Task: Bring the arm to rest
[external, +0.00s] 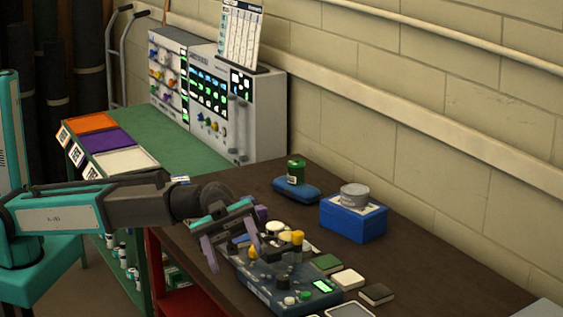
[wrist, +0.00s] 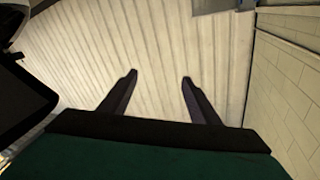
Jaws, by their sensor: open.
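My arm reaches in from the left in the external view, over the near edge of the brown table. My gripper (external: 232,262) is at its end, above and beside a dark blue-grey device (external: 268,285) with knobs and a small green screen. I cannot tell whether it touches the device. In the wrist view my gripper (wrist: 158,78) shows two dark fingers spread apart with nothing between them. Behind them is only a pale ribbed surface, so the wrist camera faces away from the table top.
A blue box (external: 353,222) with a grey tin (external: 354,195) on top and a blue case (external: 296,190) with a green can (external: 296,171) stand at the back. Small blocks (external: 347,279) lie right of the device. A green bench (external: 165,140) holds control panels and coloured trays.

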